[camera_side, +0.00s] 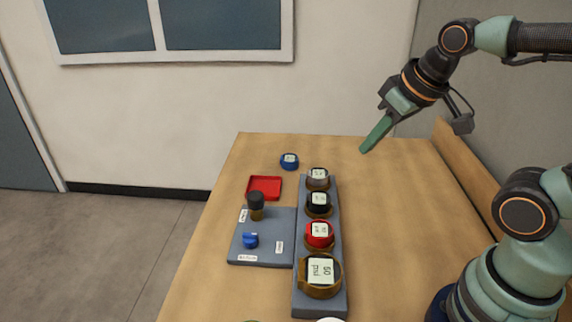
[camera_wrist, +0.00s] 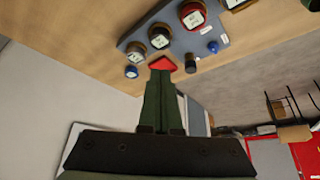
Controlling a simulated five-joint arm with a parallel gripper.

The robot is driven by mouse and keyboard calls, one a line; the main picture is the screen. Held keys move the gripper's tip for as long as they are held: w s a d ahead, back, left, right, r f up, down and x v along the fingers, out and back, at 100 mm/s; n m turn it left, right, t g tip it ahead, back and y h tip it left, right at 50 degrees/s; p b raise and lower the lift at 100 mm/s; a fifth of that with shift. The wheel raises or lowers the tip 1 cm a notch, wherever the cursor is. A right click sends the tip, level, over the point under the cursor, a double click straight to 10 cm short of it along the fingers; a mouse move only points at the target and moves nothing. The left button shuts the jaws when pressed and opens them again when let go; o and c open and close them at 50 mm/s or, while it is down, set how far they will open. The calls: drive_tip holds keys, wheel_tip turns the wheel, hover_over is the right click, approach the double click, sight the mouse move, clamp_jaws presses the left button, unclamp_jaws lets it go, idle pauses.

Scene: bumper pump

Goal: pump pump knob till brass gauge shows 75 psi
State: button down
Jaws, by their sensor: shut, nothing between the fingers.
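The pump knob (camera_side: 256,201) is a dark cap on a brass stem, upright on a flat grey panel (camera_side: 275,222). It also shows in the wrist view (camera_wrist: 190,66). The brass gauge (camera_side: 320,290) is the largest and nearest gauge on a long grey block. Its face is turned sideways and appears to read 50 psi. In the wrist view it is cut off at the top edge. My gripper (camera_side: 364,149) is shut and empty, high above the table's far part, right of and well apart from the knob. Its green fingers (camera_wrist: 161,82) point away from the wrist camera.
The block (camera_side: 301,262) also carries red (camera_side: 319,235), black (camera_side: 318,205) and brownish (camera_side: 318,180) gauges. A blue knob (camera_side: 250,241) sits on the panel. A red tray (camera_side: 264,186) and a blue gauge (camera_side: 289,161) stand beyond. The table right of the block is clear.

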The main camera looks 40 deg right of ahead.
idle(0.4)
drive_tip(key=m+t+y, duration=0.2)
drive_tip(key=m, duration=0.3)
hover_over(256, 197)
wheel_tip(256, 197, down, 6)
drive_tip(key=shift+d, duration=0.15)
drive_tip(key=shift+f, duration=0.15)
drive_tip(key=shift+f, duration=4.3)
drive_tip(key=shift+f, duration=0.1)
drive_tip(key=shift+f, duration=0.35)
